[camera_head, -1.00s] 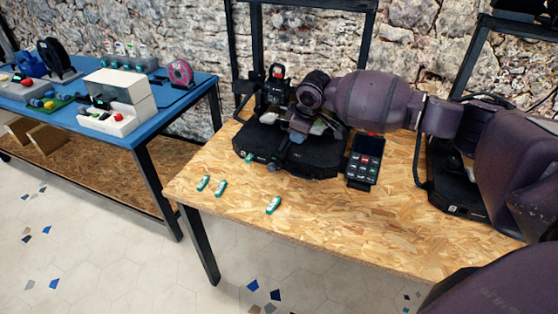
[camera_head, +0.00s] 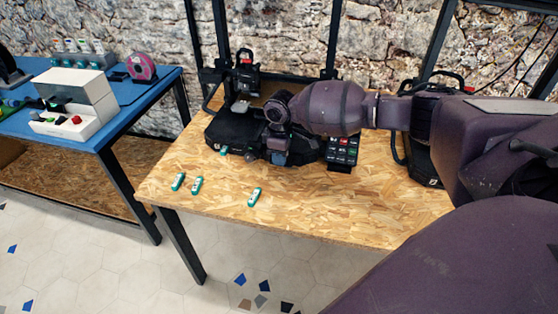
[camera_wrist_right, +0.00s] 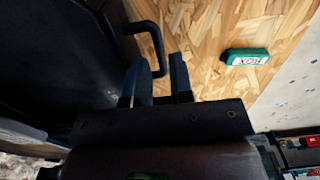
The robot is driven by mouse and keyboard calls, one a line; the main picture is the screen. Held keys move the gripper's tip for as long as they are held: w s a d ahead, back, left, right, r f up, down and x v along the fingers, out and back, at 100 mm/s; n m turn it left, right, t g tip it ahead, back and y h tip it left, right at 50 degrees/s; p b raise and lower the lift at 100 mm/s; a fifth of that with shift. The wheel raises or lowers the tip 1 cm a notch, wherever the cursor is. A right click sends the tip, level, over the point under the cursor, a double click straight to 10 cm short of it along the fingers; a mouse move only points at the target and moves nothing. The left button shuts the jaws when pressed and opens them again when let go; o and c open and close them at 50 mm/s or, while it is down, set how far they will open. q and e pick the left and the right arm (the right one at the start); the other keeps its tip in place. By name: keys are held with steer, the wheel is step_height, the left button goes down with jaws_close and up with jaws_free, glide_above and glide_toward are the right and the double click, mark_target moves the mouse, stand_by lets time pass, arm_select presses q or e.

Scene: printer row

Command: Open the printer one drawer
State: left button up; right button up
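Printer one (camera_head: 228,128) is a black 3D printer with a low base and an upright head, at the left of the wooden table. My right gripper (camera_head: 279,158) is at the front of its base in the head view. In the right wrist view a dark loop handle (camera_wrist_right: 155,38) stands out from a black face (camera_wrist_right: 60,50). The two fingers of my right gripper (camera_wrist_right: 160,78) are apart, with the handle's near end at the gap between their tips. Contact cannot be told. The arm hides part of the printer's front. My left gripper is not in view.
Several small green labelled pieces lie on the wooden table (camera_head: 330,212); one green piece (camera_wrist_right: 246,57) shows in the wrist view. A keypad (camera_head: 342,152) is right of the printer. Another black printer (camera_head: 424,165) stands further right. A blue table (camera_head: 130,105) is at left.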

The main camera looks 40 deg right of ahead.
steer(key=shift+f, duration=0.95)
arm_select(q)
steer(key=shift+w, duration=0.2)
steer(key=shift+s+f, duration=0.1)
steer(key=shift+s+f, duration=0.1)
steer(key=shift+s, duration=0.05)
arm_select(e)
jaws_close()
